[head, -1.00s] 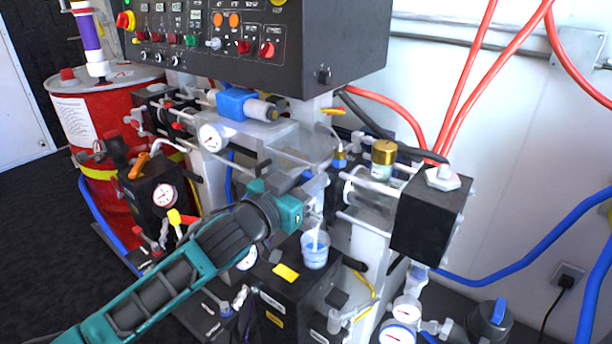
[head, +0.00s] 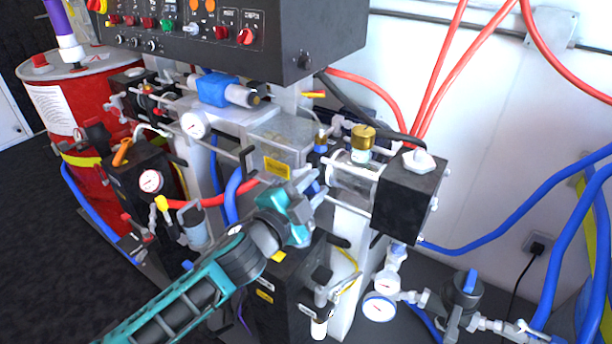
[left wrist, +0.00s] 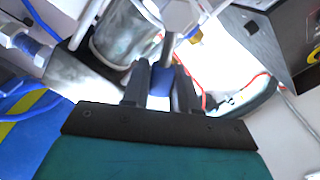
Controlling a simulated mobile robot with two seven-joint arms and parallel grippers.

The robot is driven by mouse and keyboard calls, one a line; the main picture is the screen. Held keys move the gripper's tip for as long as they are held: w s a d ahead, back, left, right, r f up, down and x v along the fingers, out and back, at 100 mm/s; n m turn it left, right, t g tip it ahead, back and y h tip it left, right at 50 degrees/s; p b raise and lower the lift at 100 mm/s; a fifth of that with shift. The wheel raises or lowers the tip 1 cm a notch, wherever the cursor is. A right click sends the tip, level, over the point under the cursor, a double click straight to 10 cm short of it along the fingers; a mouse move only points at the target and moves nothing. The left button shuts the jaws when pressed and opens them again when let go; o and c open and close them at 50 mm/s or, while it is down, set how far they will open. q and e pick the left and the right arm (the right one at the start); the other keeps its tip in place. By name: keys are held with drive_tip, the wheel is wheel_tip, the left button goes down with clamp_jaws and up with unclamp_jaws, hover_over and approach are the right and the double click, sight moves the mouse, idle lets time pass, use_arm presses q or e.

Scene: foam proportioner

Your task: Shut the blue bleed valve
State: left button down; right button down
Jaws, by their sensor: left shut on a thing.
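The bleed valve's blue handle (left wrist: 160,82) sits between my left gripper's two dark fingers in the left wrist view, below a metal stem. My left gripper (left wrist: 160,85) is shut on it. In the head view the teal left gripper (head: 312,190) reaches up to the valve area, left of and below the clear cylinder (head: 352,178). A small blue part (head: 318,186) shows at its fingertips; the gripper covers most of the valve, so I cannot tell its handle's angle. My right gripper is not in view.
A black block (head: 405,205) stands right of the cylinder, and a black control panel (head: 230,35) hangs above. A red drum (head: 85,105) is at the left. Gauges (head: 380,307), blue hoses (head: 500,235) and red hoses (head: 440,75) surround the machine.

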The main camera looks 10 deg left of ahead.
use_arm(q)
drive_tip(key=m, duration=0.1)
drive_tip(key=f+m, duration=0.1)
drive_tip(key=shift+s+d+f+m, duration=0.15)
drive_tip(key=shift+d+f+m, duration=0.1)
drive_tip(key=shift+d+m, duration=0.15)
drive_tip(key=shift+d+f+m, duration=0.1)
drive_tip(key=shift+f+m, duration=0.45)
drive_tip(key=shift+m, duration=0.45)
drive_tip(key=shift+f+m, duration=0.5)
drive_tip(key=shift+m, duration=0.5)
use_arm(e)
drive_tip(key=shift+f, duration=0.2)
use_arm(q)
drive_tip(key=c, duration=1)
unclamp_jaws()
drive_tip(key=shift+o, duration=0.2)
drive_tip(key=shift+s, duration=0.1)
drive_tip(key=b+v, duration=0.1)
drive_tip(key=v, duration=1.1)
drive_tip(key=shift+s, duration=0.35)
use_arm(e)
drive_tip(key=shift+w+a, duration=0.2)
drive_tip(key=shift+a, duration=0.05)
